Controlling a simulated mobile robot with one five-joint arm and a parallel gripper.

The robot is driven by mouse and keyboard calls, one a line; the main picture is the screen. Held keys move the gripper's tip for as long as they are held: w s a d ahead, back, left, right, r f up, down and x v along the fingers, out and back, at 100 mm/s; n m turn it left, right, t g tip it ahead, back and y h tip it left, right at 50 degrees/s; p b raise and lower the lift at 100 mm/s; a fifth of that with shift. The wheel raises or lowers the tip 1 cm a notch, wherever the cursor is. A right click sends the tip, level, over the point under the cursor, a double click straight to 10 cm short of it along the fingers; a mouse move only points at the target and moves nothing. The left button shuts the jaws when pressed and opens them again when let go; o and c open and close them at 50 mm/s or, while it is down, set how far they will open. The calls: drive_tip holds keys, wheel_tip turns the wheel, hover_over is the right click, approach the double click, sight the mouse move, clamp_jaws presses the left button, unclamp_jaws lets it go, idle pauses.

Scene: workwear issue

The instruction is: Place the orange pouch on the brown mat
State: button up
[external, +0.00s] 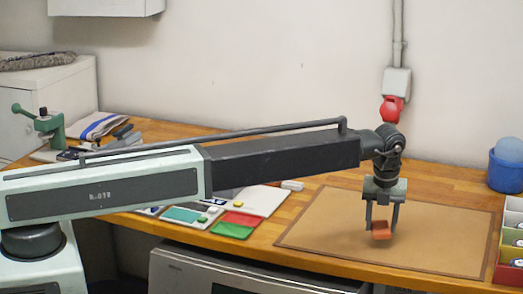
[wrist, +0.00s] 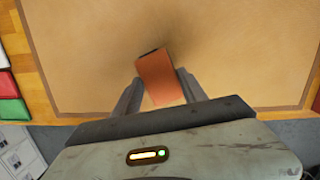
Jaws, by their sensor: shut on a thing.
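The orange pouch (external: 381,231) is held between the fingers of my gripper (external: 382,222), over the brown mat (external: 330,220). In the wrist view the orange pouch (wrist: 160,80) sits slightly tilted between the two fingers of my gripper (wrist: 160,92), with the brown mat (wrist: 250,50) all around it. A soft dark shade lies on the mat beyond the pouch. I cannot tell whether the pouch touches the mat or hangs just above it.
A divided tray (external: 509,240) stands at the right edge of the mat, with a blue container (external: 507,165) behind it. Coloured pouches or cards, one green (external: 231,230), lie left of the mat. A green clamp-like tool (external: 42,124) stands at the far left. Most of the mat is bare.

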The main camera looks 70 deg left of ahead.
sight(383, 227)
drive_tip(key=shift+w, duration=0.25)
wheel_tip(383, 227, down, 4)
drive_tip(key=b, duration=0.4)
drive_tip(key=shift+w, duration=0.15)
drive_tip(key=shift+r, duration=0.25)
drive_tip(key=shift+f, duration=0.2)
drive_tip(key=o, duration=1.4)
drive_tip(key=shift+c, duration=0.2)
drive_tip(key=shift+r, duration=0.15)
